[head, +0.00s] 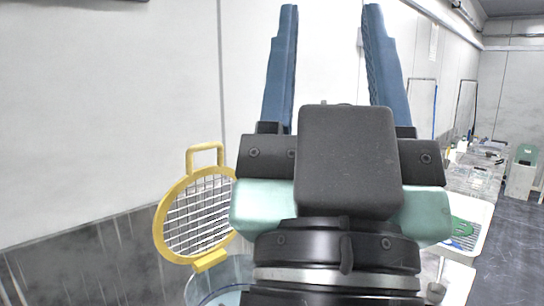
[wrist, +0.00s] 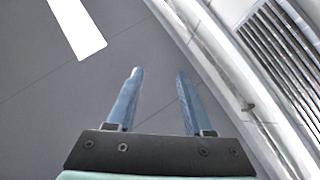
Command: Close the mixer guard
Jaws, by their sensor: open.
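The mixer guard (head: 165,218) is a round yellow frame with a wire grid and a yellow loop handle (head: 205,148) at its top. In the head view it stands raised, left of my gripper, above the rim of a clear bowl (head: 222,272). Its right edge is partly hidden behind my gripper. My gripper (head: 330,20) is large in the head view, its two blue fingers pointing up, spread apart and empty. In the wrist view the gripper (wrist: 158,72) is also open, with nothing between the fingers. The guard does not show in the wrist view.
A white tray (head: 478,228) with green items sits on a bench at right. A pale wall stands behind the guard. The wrist view shows the ceiling, a light (wrist: 78,28) and a vent grille (wrist: 285,60).

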